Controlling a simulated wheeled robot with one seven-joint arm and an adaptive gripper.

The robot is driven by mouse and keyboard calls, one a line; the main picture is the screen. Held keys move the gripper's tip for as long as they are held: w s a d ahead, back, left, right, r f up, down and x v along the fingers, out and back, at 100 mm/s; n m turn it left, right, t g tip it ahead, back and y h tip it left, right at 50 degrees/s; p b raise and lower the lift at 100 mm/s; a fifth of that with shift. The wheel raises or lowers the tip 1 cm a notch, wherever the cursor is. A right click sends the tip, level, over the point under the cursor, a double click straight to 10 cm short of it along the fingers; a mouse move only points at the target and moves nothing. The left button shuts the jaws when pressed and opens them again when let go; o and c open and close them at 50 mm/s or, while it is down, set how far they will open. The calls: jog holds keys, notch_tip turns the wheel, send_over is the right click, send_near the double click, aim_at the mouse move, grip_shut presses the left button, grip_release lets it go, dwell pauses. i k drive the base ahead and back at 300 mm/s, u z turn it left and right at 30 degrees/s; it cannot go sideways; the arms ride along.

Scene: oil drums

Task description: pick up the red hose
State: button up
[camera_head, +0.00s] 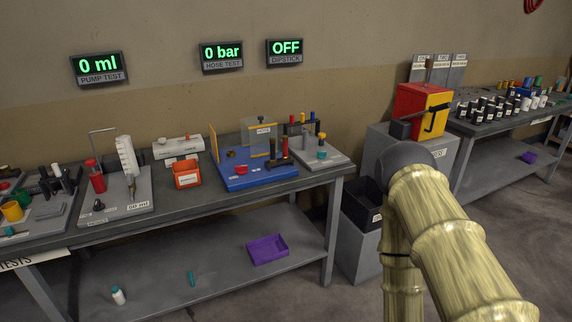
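I cannot make out a red hose for certain. A small rack (305,133) on a grey board at the right end of the near bench holds slim upright pieces with coloured tops, one of them red (302,117). A small red piece (241,170) lies on the blue board (258,181) left of the rack. A red ring or coil (533,5) is on the wall at the top right, cut off by the picture's edge. My gold arm rises at the lower right and bends at a dark joint. My gripper does not show.
An orange bin (187,174) and a syringe stand (126,163) are on the near bench left of the blue board. A purple tray (268,249) is on its lower shelf. A red and yellow crank box (420,108) stands on a grey cabinet. Another bench (490,129) carries several small containers.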

aim_at(285, 138)
jog(key=z, duration=0.1)
jog(key=k, duration=0.45)
jog(key=u, duration=0.8)
jog(key=i, duration=1.25)
jog(key=z, duration=0.55)
